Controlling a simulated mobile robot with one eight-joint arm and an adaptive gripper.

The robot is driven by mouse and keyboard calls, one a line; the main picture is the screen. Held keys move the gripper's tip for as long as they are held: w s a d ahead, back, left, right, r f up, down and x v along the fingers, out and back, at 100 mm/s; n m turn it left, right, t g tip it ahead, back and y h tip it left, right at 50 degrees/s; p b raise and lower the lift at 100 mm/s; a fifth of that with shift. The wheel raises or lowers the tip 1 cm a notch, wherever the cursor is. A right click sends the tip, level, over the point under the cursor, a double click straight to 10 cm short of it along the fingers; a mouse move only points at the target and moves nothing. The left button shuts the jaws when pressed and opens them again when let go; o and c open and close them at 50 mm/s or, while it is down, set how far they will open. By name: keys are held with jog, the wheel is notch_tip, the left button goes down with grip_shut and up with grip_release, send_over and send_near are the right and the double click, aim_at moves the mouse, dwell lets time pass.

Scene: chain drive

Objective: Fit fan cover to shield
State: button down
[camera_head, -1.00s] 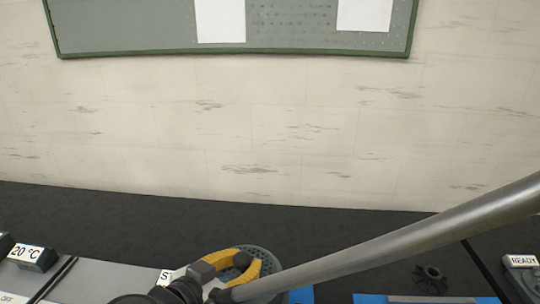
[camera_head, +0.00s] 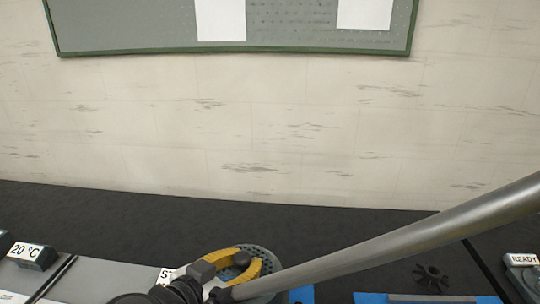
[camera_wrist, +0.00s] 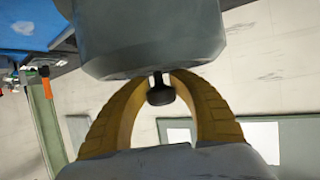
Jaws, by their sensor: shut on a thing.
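My gripper (camera_head: 236,268), with yellow curved fingers, is low in the middle of the head view. In the wrist view the fingers (camera_wrist: 160,96) are closed around a small dark knob (camera_wrist: 160,93). The knob joins a large grey round body that I take to be the fan cover (camera_wrist: 150,45). In the head view a grey perforated disc (camera_head: 270,261) shows beside and under the fingers. It looks like the cover's top. My gripper and arm hide part of it. I cannot pick out the shield with certainty.
A black spoked piece (camera_head: 432,277) lies at the right, near a blue-edged tray (camera_head: 372,298). A READY sign (camera_head: 523,260) stands at far right and a 20 °C sign (camera_head: 27,252) at far left. The dark surface behind is clear up to the pale wall.

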jog(key=shift+f+b, duration=2.8)
jog(key=shift+f, duration=0.55)
jog(key=c, duration=1)
grip_release()
jog(key=v, duration=1.2)
jog(key=shift+s+a, duration=0.1)
